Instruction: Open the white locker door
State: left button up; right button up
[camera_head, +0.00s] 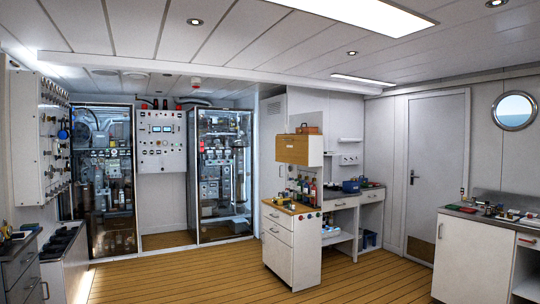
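A tall white locker-like cabinet (271,125) stands against the back wall, right of the glass-fronted cabinets. It has a small vent mark near its top, and its front looks shut. Its lower part is partly hidden by the wooden box and the white drawer unit. I cannot tell for sure that this is the task's locker. A white control panel cabinet (162,142) with gauges hangs between the two glass-fronted cabinets. Neither of my grippers is in view.
A white drawer unit (291,250) with bottles on top stands mid-room, with a wooden box (299,150) above it. A grey door (437,165) is in the right wall. Counters line the left and right front. The plank floor (190,275) is clear in the middle.

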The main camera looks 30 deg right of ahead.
aim_at(272, 109)
jog(key=i+l+z, duration=0.2)
jog(key=i+z, duration=0.2)
jog(key=i, duration=0.25)
jog(key=i+l+z, duration=0.1)
jog(key=i+z, duration=0.3)
jog(key=i, duration=5.5)
jog(key=j, duration=0.1)
